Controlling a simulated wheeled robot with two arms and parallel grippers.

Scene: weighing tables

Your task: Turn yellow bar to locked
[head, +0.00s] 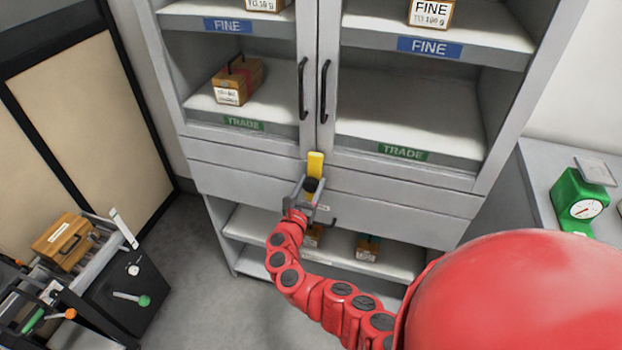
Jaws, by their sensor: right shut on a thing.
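The yellow bar (315,164) stands about upright on the front of the grey cabinet (240,161), just below where the two doors meet. My right gripper (311,187) is at the bar's lower part, shut on it, by a dark round knob or pivot. The gripper hides the lower end of the bar. No locked or unlocked marking can be read; a small pale label beside the gripper is too small to read. My left gripper is not in view.
Two dark door handles (302,88) hang above the bar. A wooden box (238,81) sits on the left TRADE shelf. At right, a green scale (580,200) stands on a grey table. At lower left is a cart with a wooden case (65,242).

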